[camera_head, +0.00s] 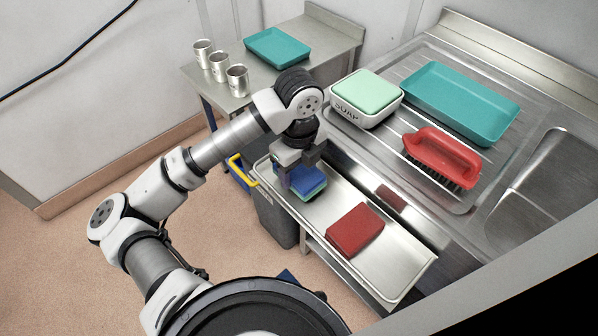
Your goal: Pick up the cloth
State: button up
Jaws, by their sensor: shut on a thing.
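A blue folded piece (307,181), which looks like the cloth, is at the left end of a shallow metal tray (405,272). A green layer shows along its lower edge; I cannot tell whether this is part of it or a separate thing under it. My gripper (299,184) points down over the blue piece and is shut on it. The fingers partly hide it, and I cannot tell whether it is clear of the tray. A dark red, flat block-like piece (355,230) lies on the tray to the right, apart from my gripper.
Behind the tray, a steel sink counter (465,55) carries a white soap tub (362,113) with a pale green block, a teal tray (460,101) and a red brush (442,155). A side table holds three metal cups (237,80) and another teal tray (277,47). A grey bin (277,218) stands below.

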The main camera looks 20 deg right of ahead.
aim_at(299, 169)
notch_tip(299, 169, up, 19)
jog(key=b, duration=0.1)
jog(key=shift+f+b, duration=0.2)
jog(key=shift+b, duration=0.2)
